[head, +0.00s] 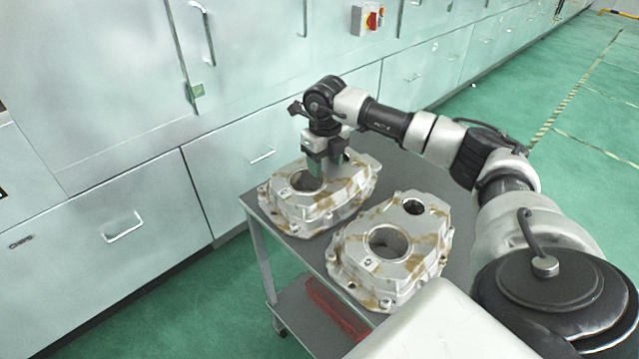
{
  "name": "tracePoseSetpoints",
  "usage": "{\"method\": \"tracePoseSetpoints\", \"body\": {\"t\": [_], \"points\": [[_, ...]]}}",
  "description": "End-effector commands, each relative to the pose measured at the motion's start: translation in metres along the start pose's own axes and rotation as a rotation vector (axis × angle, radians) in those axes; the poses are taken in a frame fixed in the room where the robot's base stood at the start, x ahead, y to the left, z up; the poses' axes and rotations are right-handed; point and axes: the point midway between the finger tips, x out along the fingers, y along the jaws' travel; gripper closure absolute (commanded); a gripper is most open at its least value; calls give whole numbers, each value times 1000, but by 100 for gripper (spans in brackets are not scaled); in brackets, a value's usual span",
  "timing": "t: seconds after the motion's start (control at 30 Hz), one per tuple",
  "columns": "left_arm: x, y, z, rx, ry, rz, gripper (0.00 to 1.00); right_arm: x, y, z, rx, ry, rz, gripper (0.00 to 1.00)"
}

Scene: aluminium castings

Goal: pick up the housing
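Two aluminium housings with brown stains lie on the cart. The fingers hide part of the bore and the top face. I cannot tell whether they touch the housing or how far apart they are. My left gripper is not in view.
The grey cart (312,246) has a lower shelf with a red item (336,306) on it. Pale cabinets (110,225) with handles stand close along the cart's left and far sides. Green floor (590,170) is open at the right.

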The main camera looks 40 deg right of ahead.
Motion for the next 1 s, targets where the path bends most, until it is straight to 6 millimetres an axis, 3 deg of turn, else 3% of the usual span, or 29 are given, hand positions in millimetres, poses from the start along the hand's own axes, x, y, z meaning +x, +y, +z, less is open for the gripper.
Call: {"method": "tracePoseSetpoints", "body": {"t": [0.03, 0.3, 0.73, 1.0], "points": [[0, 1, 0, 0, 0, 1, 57, 0, 0, 0, 0, 0, 0, 62], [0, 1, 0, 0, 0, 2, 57, 0, 0, 0, 0, 0, 0, 100], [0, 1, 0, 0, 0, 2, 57, -6, 0, 1, 1, -7, 2, 100], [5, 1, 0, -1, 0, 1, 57, -34, 0, 2, 0, -10, 1, 100]]}}
